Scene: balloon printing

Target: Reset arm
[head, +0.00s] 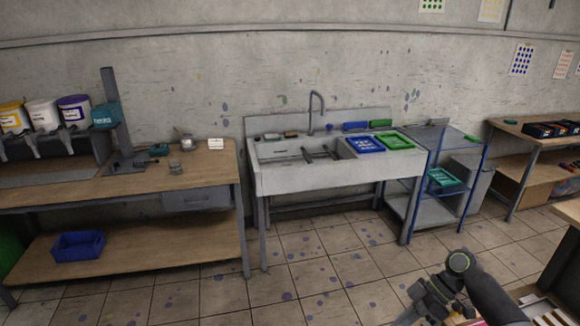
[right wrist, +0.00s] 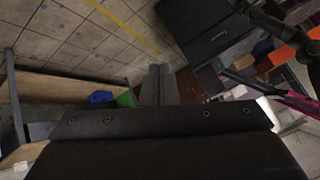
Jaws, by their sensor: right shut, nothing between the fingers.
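My right arm comes in at the lower right of the head view, bent over the floor, apart from all furniture. Its fingertips are not clear there. In the right wrist view my right gripper (right wrist: 159,85) has its two grey fingers together, with nothing between them, above the tiled floor. My left gripper and arm are not in view.
A sink (head: 280,178) holds blue (head: 365,145) and green (head: 395,140) trays. The tiled floor (head: 320,270) in front is clear.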

